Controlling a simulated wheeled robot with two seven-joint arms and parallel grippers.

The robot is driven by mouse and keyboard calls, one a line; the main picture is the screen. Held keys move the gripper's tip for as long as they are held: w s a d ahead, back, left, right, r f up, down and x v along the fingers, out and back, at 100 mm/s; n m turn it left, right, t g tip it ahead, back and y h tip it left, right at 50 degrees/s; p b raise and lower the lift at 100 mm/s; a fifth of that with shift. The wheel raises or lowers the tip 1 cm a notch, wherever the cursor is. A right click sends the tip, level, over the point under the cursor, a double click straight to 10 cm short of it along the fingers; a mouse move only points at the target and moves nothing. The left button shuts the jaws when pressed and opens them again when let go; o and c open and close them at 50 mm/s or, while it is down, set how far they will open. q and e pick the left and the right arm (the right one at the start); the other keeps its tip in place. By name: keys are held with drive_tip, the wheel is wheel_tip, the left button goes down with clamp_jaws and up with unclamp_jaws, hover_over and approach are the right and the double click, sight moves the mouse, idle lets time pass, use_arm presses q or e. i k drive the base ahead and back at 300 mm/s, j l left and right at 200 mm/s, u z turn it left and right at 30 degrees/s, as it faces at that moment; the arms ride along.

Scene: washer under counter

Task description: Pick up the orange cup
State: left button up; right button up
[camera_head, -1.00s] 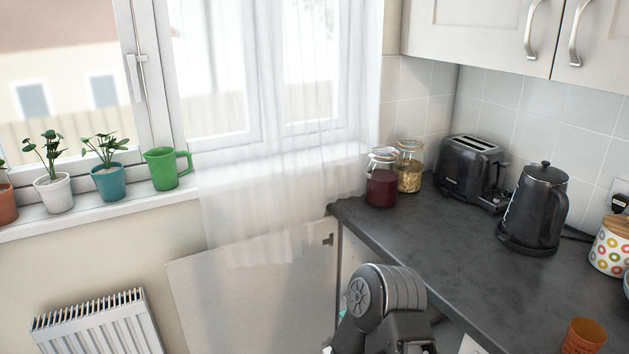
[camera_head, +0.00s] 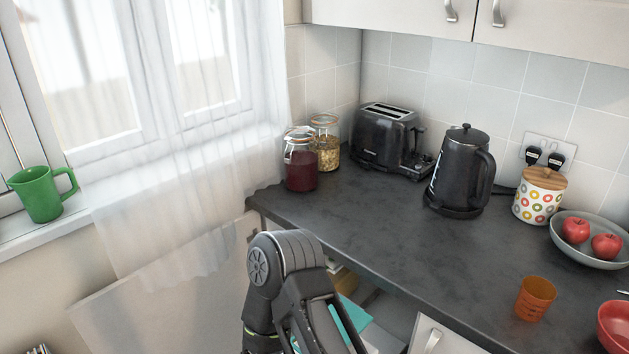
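The orange cup (camera_head: 535,298) stands upright on the dark worktop (camera_head: 400,240), near its front edge at the lower right. It looks translucent and nothing touches it. One of my arms shows at the bottom centre, left of the cup and in front of the counter edge. Its gripper is below the picture, and my other gripper is also out of view.
A red bowl (camera_head: 615,328) stands right of the cup, and a grey bowl (camera_head: 592,250) with red apples behind it. A kettle (camera_head: 460,175), toaster (camera_head: 385,140), patterned canister (camera_head: 538,195) and jars (camera_head: 301,165) line the back. Worktop left of the cup is clear.

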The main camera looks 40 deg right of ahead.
sight(536, 294)
drive_tip(key=z, duration=4.15)
